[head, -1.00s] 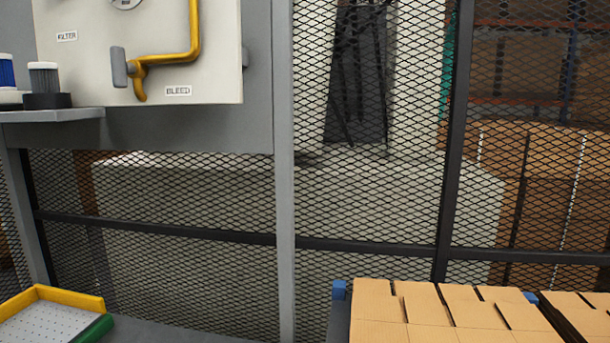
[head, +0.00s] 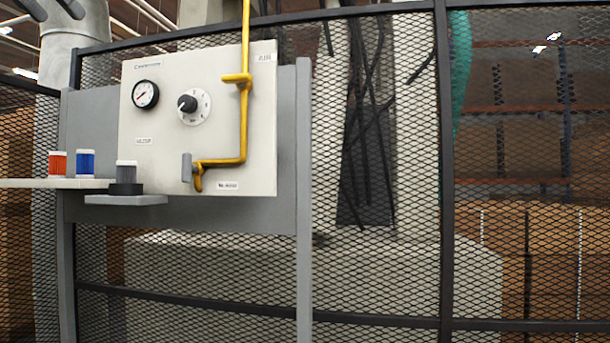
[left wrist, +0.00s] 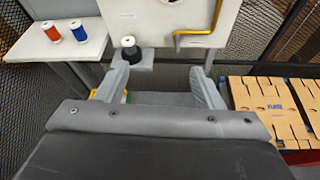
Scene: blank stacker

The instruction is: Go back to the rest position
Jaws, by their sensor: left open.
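My left gripper (left wrist: 158,82) shows in the left wrist view with its two grey fingers wide apart and nothing between them. It faces the panel side of the station, and a dark filter on a small holder (left wrist: 131,49) appears beyond its left finger. Neither gripper can be made out in the head view. My right gripper is in no frame.
A pale panel (head: 215,110) carries a gauge, a dial and a yellow pipe (head: 244,110). Red (head: 57,164) and blue (head: 85,163) filters stand on the left shelf. Cardboard blanks (left wrist: 262,97) lie at right in the left wrist view. Mesh fencing (head: 375,270) stands behind.

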